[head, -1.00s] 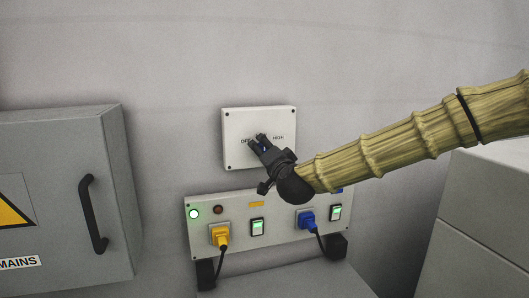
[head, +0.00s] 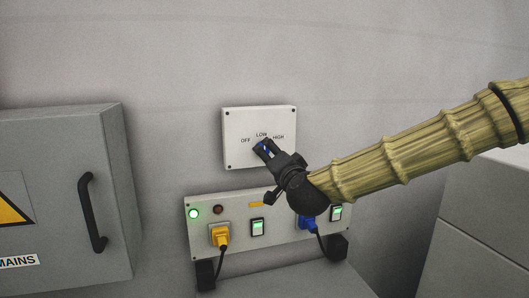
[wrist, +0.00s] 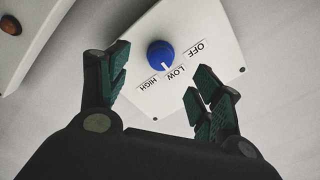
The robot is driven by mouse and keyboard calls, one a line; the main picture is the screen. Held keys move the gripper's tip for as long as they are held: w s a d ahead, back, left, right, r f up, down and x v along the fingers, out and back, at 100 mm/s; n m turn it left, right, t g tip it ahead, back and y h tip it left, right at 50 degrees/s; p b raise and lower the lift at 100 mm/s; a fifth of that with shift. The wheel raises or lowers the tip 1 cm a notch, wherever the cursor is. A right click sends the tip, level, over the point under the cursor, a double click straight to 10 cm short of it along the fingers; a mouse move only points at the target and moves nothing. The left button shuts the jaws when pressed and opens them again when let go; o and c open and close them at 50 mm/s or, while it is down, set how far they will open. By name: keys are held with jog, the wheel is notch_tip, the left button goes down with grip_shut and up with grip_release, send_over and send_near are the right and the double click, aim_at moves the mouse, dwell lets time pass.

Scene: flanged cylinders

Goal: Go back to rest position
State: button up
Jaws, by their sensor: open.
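My gripper (head: 266,149) is in front of the white switch box on the wall in the head view. In the wrist view my gripper (wrist: 160,95) has its two fingers wide apart, with nothing between them. The blue knob (wrist: 161,55) on the white switch box (wrist: 205,35) lies beyond the fingertips, apart from them. Its white mark points toward LOW. In the head view the OFF, LOW and HIGH labels show on the switch box (head: 232,125), and the knob is mostly hidden behind the fingers.
Below is a socket panel (head: 275,240) with a yellow plug (head: 220,235), a blue plug (head: 307,222) and lit green switches. A grey cabinet (head: 60,160) with a black handle (head: 93,215) stands at the left. A grey box (head: 480,220) is at the right. The wall above is clear.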

jog(key=shift+f, duration=0.1)
jog(key=s+d+f+n+g+h, duration=0.1)
jog(key=s+d+f+g, duration=0.2)
jog(key=f, duration=1.2)
jog(key=s+f+n+g+b, duration=0.15)
jog(key=s+f, duration=0.35)
jog(key=f, duration=1)
jog(key=s+d+f+n+g+h, duration=0.15)
jog(key=s+f+g, duration=0.25)
jog(key=f, duration=1)
jog(key=s+d+f+g, duration=0.2)
jog(key=s+d+f, duration=0.2)
jog(key=s+f, duration=0.4)
jog(key=s+d+f+g, duration=0.2)
jog(key=s+d+f, duration=0.1)
jog(key=s+f, duration=0.55)
jog(key=s+d+f+n+g+h, duration=0.1)
jog(key=s+d+f, duration=0.2)
jog(key=s, duration=0.4)
jog(key=s+d+f+n+g+h, duration=0.1)
jog(key=s+d+f+g, duration=0.1)
jog(key=s, duration=0.5)
jog(key=s+d+f+g+h+b, duration=0.1)
jog(key=s+d+f, duration=0.3)
jog(key=s, duration=0.3)
jog(key=shift+d+f+n+g, duration=0.35)
jog(key=shift+d+n, duration=0.05)
jog(key=shift+d, duration=0.4)
